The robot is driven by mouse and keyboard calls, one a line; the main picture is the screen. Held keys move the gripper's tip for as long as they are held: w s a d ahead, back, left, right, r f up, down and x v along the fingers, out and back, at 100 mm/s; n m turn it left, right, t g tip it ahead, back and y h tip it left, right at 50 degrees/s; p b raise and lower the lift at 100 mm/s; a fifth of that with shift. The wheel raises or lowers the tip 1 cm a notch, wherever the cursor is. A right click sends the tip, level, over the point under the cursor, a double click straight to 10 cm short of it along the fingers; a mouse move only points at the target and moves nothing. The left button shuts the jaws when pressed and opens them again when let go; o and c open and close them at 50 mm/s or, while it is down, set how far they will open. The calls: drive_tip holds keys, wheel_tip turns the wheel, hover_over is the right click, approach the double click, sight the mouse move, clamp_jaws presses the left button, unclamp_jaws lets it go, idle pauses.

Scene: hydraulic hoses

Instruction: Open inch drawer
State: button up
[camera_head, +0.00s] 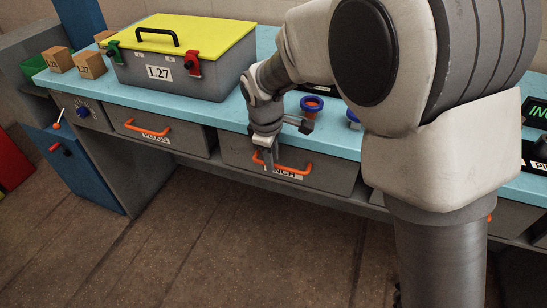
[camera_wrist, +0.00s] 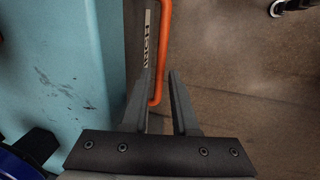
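The inch drawer (camera_head: 325,176) is a grey drawer under the turquoise bench top, with an orange bar handle (camera_head: 294,170) and a white label partly hidden, showing "NCH". Its front looks flush with the bench. My gripper (camera_head: 270,162) points down at the left part of the handle. In the wrist view my gripper (camera_wrist: 160,88) has its two fingers apart, with the end of the orange handle (camera_wrist: 161,60) between their tips. A gap shows beside the handle, and I cannot tell whether either finger touches it. The drawer's label (camera_wrist: 147,30) also shows there.
Another grey drawer (camera_head: 160,132) with an orange handle is to the left. On the bench top (camera_head: 220,108) stand a grey toolbox (camera_head: 190,75) with a yellow lid, several small cardboard boxes and a blue ring-shaped part (camera_head: 311,103). The floor (camera_head: 190,235) before the drawers is clear.

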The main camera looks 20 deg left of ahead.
drive_tip(key=shift+f, duration=0.2)
clamp_jaws()
idle(1.4)
